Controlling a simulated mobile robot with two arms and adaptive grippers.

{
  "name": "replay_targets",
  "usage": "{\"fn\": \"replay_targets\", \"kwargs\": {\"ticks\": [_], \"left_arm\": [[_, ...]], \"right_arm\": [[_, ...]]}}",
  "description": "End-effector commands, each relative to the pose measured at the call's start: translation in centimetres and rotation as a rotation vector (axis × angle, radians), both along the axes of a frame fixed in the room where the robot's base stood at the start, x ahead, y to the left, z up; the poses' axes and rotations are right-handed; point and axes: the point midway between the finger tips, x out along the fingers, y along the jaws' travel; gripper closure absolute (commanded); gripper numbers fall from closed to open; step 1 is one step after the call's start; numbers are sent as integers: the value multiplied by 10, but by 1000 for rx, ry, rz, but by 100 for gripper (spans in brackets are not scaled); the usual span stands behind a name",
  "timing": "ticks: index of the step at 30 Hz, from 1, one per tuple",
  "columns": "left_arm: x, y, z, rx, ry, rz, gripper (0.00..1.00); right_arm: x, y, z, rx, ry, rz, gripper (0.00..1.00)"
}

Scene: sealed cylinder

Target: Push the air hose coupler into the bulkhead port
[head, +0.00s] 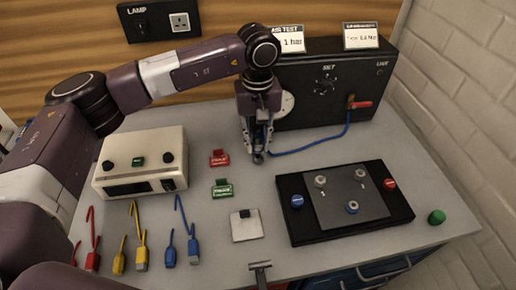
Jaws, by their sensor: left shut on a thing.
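My left gripper (258,150) points down over the bench, left of the blue air hose (305,145). It is shut on the air hose coupler (258,158), a small greyish piece at the hose's end, mostly hidden by the fingers. The hose runs right to a red-handled valve (360,104) on the black box. A black base with a grey plate (345,192) lies at the right, apart from the gripper, and carries several round metal fittings. I cannot tell which fitting is the bulkhead port.
The black test box (330,85) stands behind. A cream instrument (140,163) is at the left, with red, yellow and blue leads (140,240) before it. Red (219,157) and green (222,188) tags and a pale square pad (246,225) lie mid-bench. A green knob (437,216) sits far right.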

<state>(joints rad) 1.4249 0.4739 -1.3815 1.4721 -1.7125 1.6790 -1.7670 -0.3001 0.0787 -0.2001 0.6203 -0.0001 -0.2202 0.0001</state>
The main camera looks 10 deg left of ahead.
Motion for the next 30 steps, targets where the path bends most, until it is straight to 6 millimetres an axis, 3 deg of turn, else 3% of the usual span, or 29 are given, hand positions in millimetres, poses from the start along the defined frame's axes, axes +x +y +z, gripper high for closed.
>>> {"fn": "replay_targets", "kwargs": {"ticks": [21,30], "left_arm": [[0,0,30,0,-1,0,100],[0,0,33,0,0,0,100]], "right_arm": [[0,0,12,0,0,0,60],[0,0,12,-1,0,0,60]]}}
